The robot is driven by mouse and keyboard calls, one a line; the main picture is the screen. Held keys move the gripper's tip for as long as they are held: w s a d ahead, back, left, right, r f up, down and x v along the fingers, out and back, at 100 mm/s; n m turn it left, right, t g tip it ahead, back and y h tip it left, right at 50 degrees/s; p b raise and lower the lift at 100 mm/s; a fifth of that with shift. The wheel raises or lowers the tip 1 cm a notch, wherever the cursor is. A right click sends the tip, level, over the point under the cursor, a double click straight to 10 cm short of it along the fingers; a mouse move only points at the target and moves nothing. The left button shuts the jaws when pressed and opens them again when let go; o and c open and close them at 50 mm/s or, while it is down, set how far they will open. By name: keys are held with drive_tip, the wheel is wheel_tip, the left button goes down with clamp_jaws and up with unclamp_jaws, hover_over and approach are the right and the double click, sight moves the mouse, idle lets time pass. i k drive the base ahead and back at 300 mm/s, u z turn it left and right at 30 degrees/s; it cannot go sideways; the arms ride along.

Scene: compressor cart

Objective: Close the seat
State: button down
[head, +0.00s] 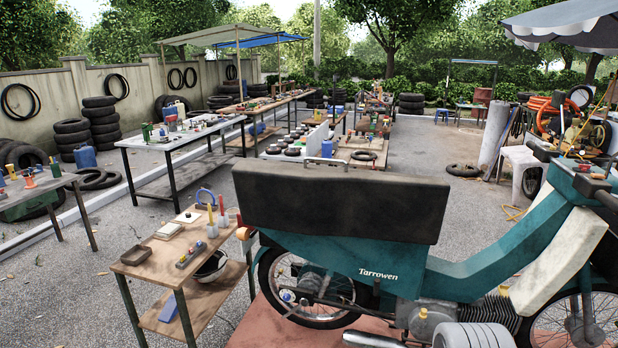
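The dark seat (345,205) belongs to a teal moped (450,280) marked "Tarrowen" that stands side-on in front of me. The seat stands tipped up on its long side, with a broad dark face turned towards me. A chrome rail (325,161) shows just above its upper edge. The seat's lower edge meets the top of the teal body; the hinge and the space under the seat are hidden. My gripper is not in view. A pale ribbed part, apparently of my own arm, shows at the bottom edge.
A small wooden table (140,268) with tools and a lower shelf stands close at the left of the moped. The handlebar end (600,190) and front wheel (580,318) are at the right. Behind lies open gravel (430,150), with longer workbenches (185,140) and tyres.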

sight(312, 200)
drive_tip(key=u, duration=0.65)
drive_tip(key=i, duration=0.6)
drive_tip(key=u, duration=1.05)
drive_tip(key=i, duration=0.8)
drive_tip(key=u, duration=0.15)
